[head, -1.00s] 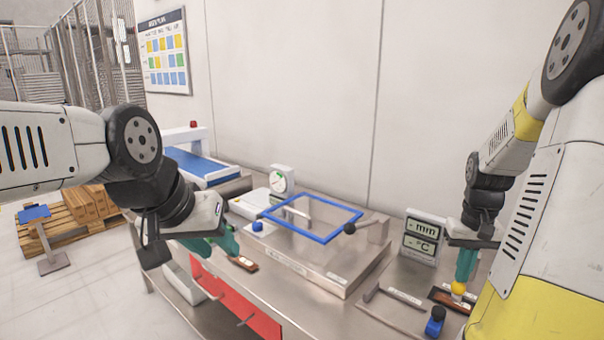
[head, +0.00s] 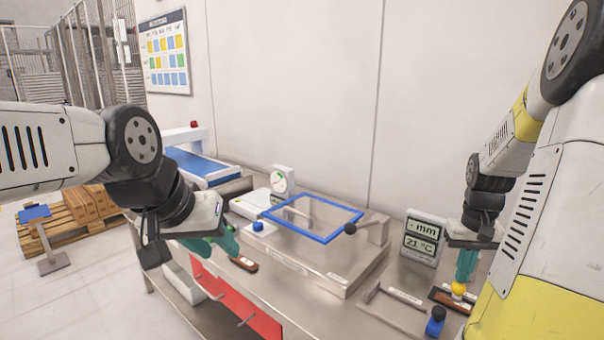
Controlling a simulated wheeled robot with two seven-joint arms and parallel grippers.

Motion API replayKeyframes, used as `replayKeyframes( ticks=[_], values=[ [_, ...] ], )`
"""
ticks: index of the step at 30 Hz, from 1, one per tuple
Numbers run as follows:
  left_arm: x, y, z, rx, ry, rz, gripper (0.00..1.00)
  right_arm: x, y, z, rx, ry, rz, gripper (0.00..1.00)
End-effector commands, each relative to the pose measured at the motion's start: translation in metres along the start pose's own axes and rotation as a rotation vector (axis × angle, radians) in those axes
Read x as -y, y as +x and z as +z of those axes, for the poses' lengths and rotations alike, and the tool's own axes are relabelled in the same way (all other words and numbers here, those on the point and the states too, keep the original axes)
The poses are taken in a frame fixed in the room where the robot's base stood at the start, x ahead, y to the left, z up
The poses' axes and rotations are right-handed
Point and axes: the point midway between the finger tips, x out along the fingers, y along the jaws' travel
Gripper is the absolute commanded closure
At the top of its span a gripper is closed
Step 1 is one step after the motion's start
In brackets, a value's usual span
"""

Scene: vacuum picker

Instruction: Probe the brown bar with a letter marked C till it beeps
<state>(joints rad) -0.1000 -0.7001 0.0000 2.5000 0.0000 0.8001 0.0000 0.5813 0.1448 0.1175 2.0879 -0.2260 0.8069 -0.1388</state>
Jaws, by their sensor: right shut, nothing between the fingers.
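A brown bar (head: 447,299) lies in a dark holder at the lower right. A probe with a yellow ball top (head: 458,289) stands at it; I cannot tell how deep its tip goes. My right gripper (head: 466,277) is shut and empty, just above and behind the yellow ball. A gauge display (head: 422,236) behind it reads "- mm" on top and "21 °C" below. Another brown bar (head: 245,264) with a pale label is at the fingertips of my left gripper (head: 233,252); whether the fingers grip it is unclear. Letters on both bars are too small to read.
A blue frame (head: 312,240) with a black-knobbed lever sits on the steel bench (head: 330,283). A dial gauge (head: 283,181) and a blue conveyor (head: 204,170) stand behind. A blue-knobbed piece (head: 435,325) is at the front right. A red panel (head: 230,295) hangs on the bench front.

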Motion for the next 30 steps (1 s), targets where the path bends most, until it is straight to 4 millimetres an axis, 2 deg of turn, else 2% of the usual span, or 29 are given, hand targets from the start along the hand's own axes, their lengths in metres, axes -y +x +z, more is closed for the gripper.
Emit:
replayKeyframes(
  ticks=[1,8,17,30],
  values=[
    [0.0,0.0,0.0,0.0,0.0,0.0,0.64,0.001,0.017,0.012,0.045,0.003,-0.014,1.0],
    [0.0,0.0,0.0,0.0,0.0,0.0,0.64,-0.003,0.001,0.005,0.047,0.001,-0.015,1.0],
    [0.0,0.0,0.0,0.0,0.0,0.0,0.64,-0.004,-0.002,0.003,0.045,-0.002,-0.013,1.0],
    [0.0,0.0,0.0,0.0,0.0,0.0,0.64,-0.012,-0.04,-0.016,0.039,-0.005,-0.013,1.0]
  ],
)
